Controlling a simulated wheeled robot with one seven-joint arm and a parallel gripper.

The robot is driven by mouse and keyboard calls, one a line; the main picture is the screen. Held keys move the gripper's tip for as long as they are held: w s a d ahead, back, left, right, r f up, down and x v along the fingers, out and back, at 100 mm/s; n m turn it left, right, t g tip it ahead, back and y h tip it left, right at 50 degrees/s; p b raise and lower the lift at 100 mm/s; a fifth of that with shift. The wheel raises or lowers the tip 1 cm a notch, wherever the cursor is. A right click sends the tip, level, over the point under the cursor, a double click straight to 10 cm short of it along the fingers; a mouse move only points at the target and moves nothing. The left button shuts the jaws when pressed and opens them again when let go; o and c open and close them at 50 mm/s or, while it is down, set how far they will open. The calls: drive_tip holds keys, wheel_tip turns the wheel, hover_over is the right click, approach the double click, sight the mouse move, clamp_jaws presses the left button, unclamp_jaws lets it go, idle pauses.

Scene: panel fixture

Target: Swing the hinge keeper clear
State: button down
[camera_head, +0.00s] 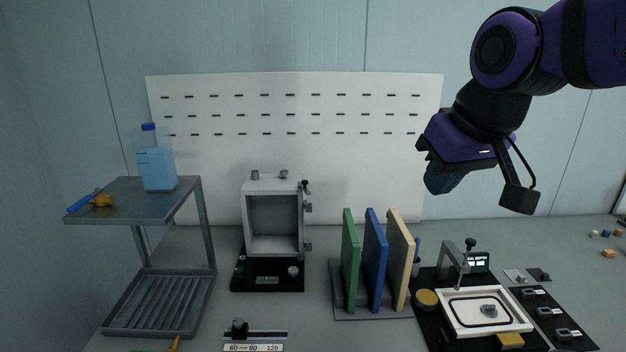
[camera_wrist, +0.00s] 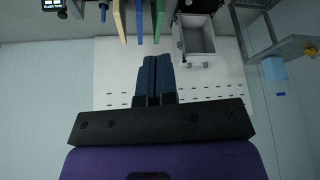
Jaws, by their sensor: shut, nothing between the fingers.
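A grey open-fronted box (camera_head: 248,222) stands on a black base (camera_head: 268,282) in the middle of the table. Small dark hinge parts (camera_head: 308,207) show on its right edge, with a dark knob (camera_head: 305,185) at its top right corner. I cannot tell which of these small parts is the hinge keeper. The box also shows in the wrist view (camera_wrist: 194,60), upside down. My gripper (camera_head: 437,186) is high in the air, to the right of the box and well apart from it. Its blue fingers (camera_wrist: 156,66) are closed together and empty.
Green, blue and cream upright panels (camera_head: 397,270) stand between the box and a white tray fixture (camera_head: 485,325) at the right. A grey two-level rack (camera_head: 135,205) with a blue bottle (camera_head: 155,168) stands left. A white slotted board (camera_head: 290,100) is behind.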

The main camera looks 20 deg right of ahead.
drive_tip(key=w+r, duration=0.1)
drive_tip(key=w, duration=1)
drive_tip(key=w+d+f+y, duration=0.1)
drive_tip(key=w+f, duration=0.2)
drive_tip(key=w, duration=0.6)
drive_tip(key=w+d+f+y, duration=0.2)
drive_tip(key=w+f, duration=0.1)
drive_tip(key=w, duration=0.7)
drive_tip(key=w+d+f+y, duration=0.1)
drive_tip(key=w+f, duration=0.3)
drive_tip(key=w, duration=0.6)
drive_tip(key=shift+w+d, duration=0.2)
drive_tip(key=shift+d, duration=0.05)
drive_tip(key=shift+f, duration=0.15)
approach(304, 186)
drive_tip(key=w+d+f, duration=0.3)
drive_tip(key=d+f, duration=0.1)
drive_tip(key=shift+w+a+f, duration=0.1)
drive_tip(key=shift+a+f, duration=0.15)
drive_tip(key=shift+a, duration=0.45)
drive_tip(key=shift+w+a+f, duration=0.1)
drive_tip(key=shift+a+f, duration=0.1)
drive_tip(key=shift+a, duration=0.5)
drive_tip(key=shift+a+f, duration=0.25)
drive_tip(key=shift+a, duration=0.45)
